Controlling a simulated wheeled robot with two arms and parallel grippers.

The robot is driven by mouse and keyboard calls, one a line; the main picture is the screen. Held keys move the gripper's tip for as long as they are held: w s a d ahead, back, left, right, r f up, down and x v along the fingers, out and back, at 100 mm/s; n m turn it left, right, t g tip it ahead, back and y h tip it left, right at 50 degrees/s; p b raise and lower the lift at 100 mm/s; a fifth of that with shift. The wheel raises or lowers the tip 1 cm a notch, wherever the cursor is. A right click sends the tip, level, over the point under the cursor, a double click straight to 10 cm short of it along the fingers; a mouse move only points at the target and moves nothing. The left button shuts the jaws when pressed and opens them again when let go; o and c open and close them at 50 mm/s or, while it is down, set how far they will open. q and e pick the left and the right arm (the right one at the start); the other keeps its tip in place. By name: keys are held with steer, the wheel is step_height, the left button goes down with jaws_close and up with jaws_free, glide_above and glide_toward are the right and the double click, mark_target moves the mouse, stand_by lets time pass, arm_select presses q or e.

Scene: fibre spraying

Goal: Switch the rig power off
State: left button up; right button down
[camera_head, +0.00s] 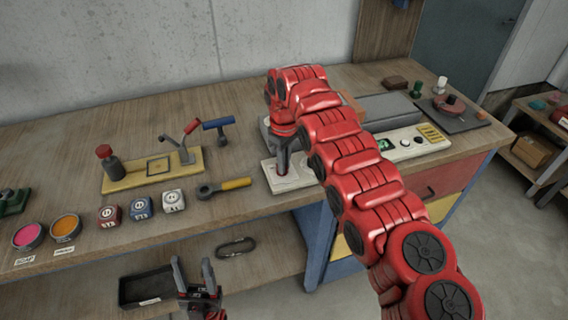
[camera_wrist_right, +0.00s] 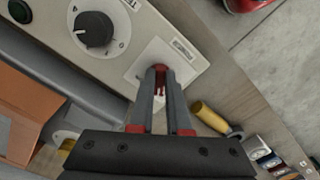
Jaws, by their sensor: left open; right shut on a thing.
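A white switch plate (camera_head: 292,183) sits on the bench's front edge, and it shows in the right wrist view (camera_wrist_right: 138,68) with a small label. A red switch lever (camera_wrist_right: 159,72) stands on the plate, partly hidden by my fingers. My right gripper (camera_head: 283,162) reaches down over the plate. In the right wrist view its fingers (camera_wrist_right: 160,88) are shut on the lever. The label is too small to read. My left gripper (camera_head: 193,268) is open and empty, low in front of the bench.
A yellow-handled tool (camera_head: 236,184) lies left of the plate. Dice, cups and a yellow jig (camera_head: 130,184) fill the left. My red right arm hides the bench's middle.

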stand_by(0.3)
steer(key=c, duration=0.9)
jaws_free()
steer(key=shift+r, duration=0.1)
steer(key=shift+r, duration=0.3)
step_height(320, 180, up, 5)
steer(key=shift+a, duration=0.15)
step_height(320, 180, up, 12)
steer(key=p, duration=1.1)
steer(key=shift+f, duration=0.2)
steer(key=shift+f, duration=0.1)
